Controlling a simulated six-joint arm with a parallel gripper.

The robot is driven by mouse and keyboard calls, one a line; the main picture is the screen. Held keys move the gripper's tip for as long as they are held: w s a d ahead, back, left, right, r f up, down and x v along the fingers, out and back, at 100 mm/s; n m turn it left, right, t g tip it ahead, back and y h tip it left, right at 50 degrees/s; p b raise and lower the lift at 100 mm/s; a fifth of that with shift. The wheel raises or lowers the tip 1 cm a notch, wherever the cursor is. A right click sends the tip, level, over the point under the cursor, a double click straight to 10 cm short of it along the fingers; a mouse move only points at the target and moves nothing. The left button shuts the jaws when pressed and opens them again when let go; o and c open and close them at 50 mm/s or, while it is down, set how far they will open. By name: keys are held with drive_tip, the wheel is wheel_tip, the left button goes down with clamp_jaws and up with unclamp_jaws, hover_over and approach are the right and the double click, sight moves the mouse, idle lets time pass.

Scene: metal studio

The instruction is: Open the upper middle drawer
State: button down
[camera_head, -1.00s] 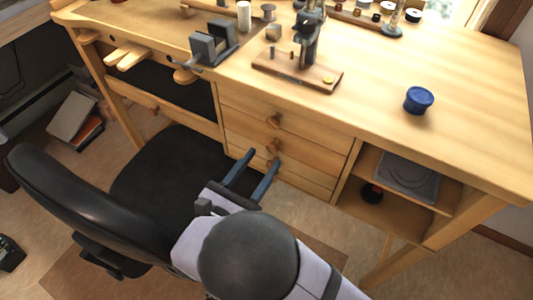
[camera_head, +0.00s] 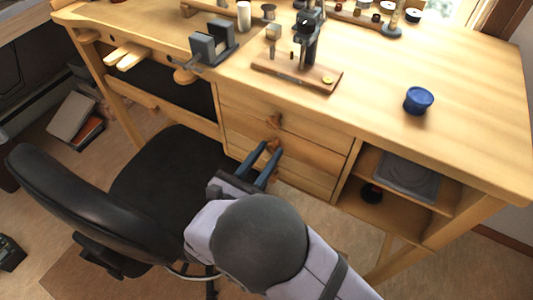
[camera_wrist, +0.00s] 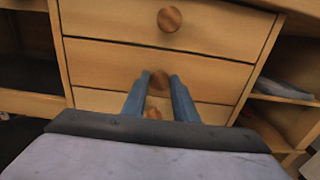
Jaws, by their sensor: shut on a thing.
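A stack of wooden drawers with round wooden knobs is set under the workbench. The top drawer (camera_head: 245,103) has its knob (camera_head: 275,121) free; that knob (camera_wrist: 169,19) is at the top of the wrist view. My gripper (camera_head: 268,149) is at the second drawer from the top (camera_wrist: 100,65), its blue fingers on either side of that drawer's knob (camera_wrist: 160,82). The fingers are shut on this knob, which also shows in the head view (camera_head: 272,146). A lower knob (camera_wrist: 153,113) shows between the fingers. The second drawer looks closed, roughly flush with the front.
A black office chair (camera_head: 70,205) stands left of my arm. Open shelves (camera_head: 385,205) are right of the drawers. On the benchtop (camera_head: 440,60) are a blue jar (camera_head: 418,100), a small vise (camera_head: 213,43) and a tool on a wooden base (camera_head: 296,73).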

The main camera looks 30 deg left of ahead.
drive_tip(key=s+p, duration=0.1)
drive_tip(key=s, duration=0.7)
drive_tip(key=shift+s, duration=0.25)
drive_tip(key=c, duration=1.4)
unclamp_jaws()
drive_tip(key=shift+c, duration=0.2)
wheel_tip(320, 180, up, 7)
drive_tip(key=s+p, duration=0.1)
drive_tip(key=s, duration=0.2)
